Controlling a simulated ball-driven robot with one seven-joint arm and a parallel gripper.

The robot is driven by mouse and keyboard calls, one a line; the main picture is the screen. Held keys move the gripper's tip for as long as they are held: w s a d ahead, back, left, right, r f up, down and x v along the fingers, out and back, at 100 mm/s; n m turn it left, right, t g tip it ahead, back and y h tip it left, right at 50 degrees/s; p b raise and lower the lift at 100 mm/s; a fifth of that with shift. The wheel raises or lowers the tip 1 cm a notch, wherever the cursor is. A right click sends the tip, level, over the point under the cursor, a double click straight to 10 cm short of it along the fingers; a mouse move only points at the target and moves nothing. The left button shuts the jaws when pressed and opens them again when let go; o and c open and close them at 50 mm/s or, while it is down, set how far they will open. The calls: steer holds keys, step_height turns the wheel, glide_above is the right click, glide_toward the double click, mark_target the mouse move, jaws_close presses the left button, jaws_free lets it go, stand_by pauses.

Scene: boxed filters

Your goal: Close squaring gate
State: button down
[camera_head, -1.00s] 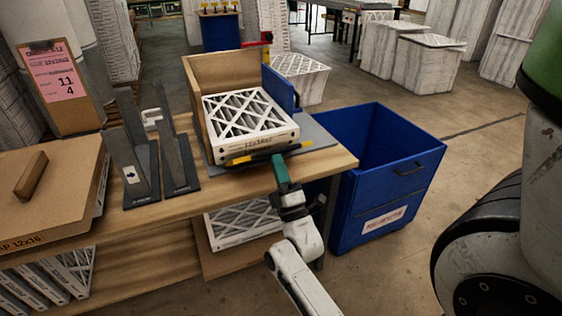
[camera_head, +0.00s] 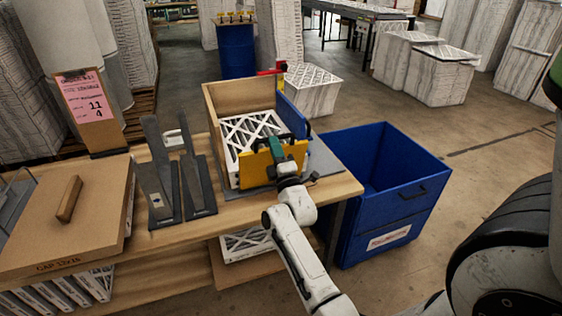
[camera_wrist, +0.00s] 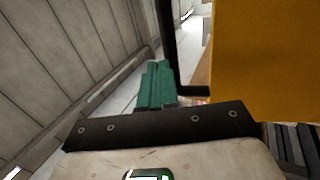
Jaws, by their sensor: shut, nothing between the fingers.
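The yellow squaring gate (camera_head: 256,166) stands upright, or nearly so, across the front of the wooden squaring box (camera_head: 222,98), before the stacked white filters (camera_head: 245,130). Its black handle is on the right part of its face. My gripper (camera_head: 277,150) is at the front of the gate, shut and empty, with its green fingers overlapping the panel. In the wrist view the green fingers (camera_wrist: 155,85) are together beside the black handle (camera_wrist: 172,60), with the yellow gate (camera_wrist: 265,60) filling the right side. I cannot tell whether the fingers touch the gate. The latch area is partly hidden.
A blue bin (camera_head: 395,205) stands right of the bench (camera_head: 335,185). Dark metal uprights (camera_head: 160,180) and a cardboard cap with a wooden handle (camera_head: 65,225) are on the left. A blue side panel (camera_head: 292,116) and red clamp (camera_head: 280,67) are at the box.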

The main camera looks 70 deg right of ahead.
steer(key=shift+w+d+f+b+x, duration=0.1)
steer(key=shift+f+b+x, duration=0.25)
steer(key=shift+x, duration=0.8)
steer(key=shift+w+d+f+b+x, duration=0.15)
steer(key=shift+b+x, duration=0.45)
steer(key=shift+x, duration=0.55)
steer(key=shift+f+b+x, duration=0.2)
steer(key=shift+b+x, duration=0.25)
steer(key=shift+x, duration=0.7)
steer(key=shift+s+a, duration=0.1)
steer(key=shift+s, duration=0.05)
